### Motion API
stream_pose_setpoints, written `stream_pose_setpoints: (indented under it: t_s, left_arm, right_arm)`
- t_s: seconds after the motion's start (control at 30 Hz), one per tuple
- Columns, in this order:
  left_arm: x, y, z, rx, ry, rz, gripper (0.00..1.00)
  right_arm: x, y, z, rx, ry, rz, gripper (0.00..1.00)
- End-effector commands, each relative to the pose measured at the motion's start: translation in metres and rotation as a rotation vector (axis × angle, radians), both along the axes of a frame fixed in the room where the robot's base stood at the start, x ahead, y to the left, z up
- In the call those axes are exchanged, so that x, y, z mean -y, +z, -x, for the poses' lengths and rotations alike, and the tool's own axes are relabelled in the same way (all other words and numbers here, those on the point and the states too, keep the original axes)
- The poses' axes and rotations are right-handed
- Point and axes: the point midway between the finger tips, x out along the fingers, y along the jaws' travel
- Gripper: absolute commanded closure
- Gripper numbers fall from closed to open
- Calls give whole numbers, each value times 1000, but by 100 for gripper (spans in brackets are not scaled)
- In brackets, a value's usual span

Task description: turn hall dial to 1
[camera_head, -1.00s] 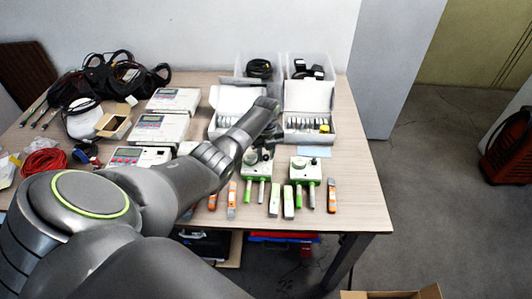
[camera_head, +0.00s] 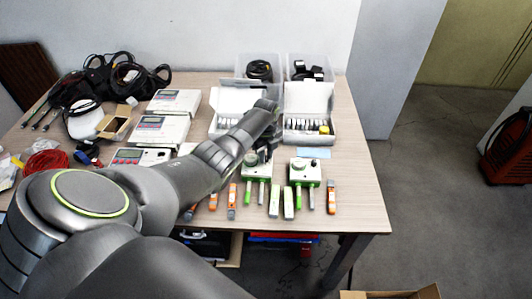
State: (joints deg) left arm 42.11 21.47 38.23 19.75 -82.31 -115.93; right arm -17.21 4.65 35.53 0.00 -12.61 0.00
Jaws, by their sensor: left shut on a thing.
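Two small pale boxes with green trim, each with a round dial on top, stand near the table's front edge. The left box (camera_head: 256,170) is partly hidden by my left arm; the right box (camera_head: 305,172) shows its dial (camera_head: 299,162) clear and untouched. My left gripper (camera_head: 264,150) points down at the top of the left box and is shut on its dial (camera_head: 250,159), mostly hidden by the arm and fingers. The dial's markings are too small to read. My right gripper is out of view.
Several orange, green and white probes (camera_head: 289,202) lie along the front edge. Open white cartons (camera_head: 308,125) and clear bins stand behind the boxes. Stacked white instruments (camera_head: 160,129) and black cables (camera_head: 110,78) fill the left. The table's right end is mostly clear.

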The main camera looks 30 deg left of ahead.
Motion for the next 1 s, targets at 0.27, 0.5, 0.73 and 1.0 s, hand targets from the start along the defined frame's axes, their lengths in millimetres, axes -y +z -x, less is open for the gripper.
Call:
stream_pose_setpoints:
  t_s: [0.27, 0.5, 0.73, 1.0]
  left_arm:
    - [1, 1, 0, 0, 262, 1, 100]
    - [1, 1, 0, -1, 490, 0, 100]
    - [1, 1, 0, 0, 708, 1, 100]
    - [1, 1, 0, 0, 964, 1, 100]
  right_arm:
    - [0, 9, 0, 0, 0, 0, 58]
    - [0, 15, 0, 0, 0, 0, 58]
    - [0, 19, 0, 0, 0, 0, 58]
    - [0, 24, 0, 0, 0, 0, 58]
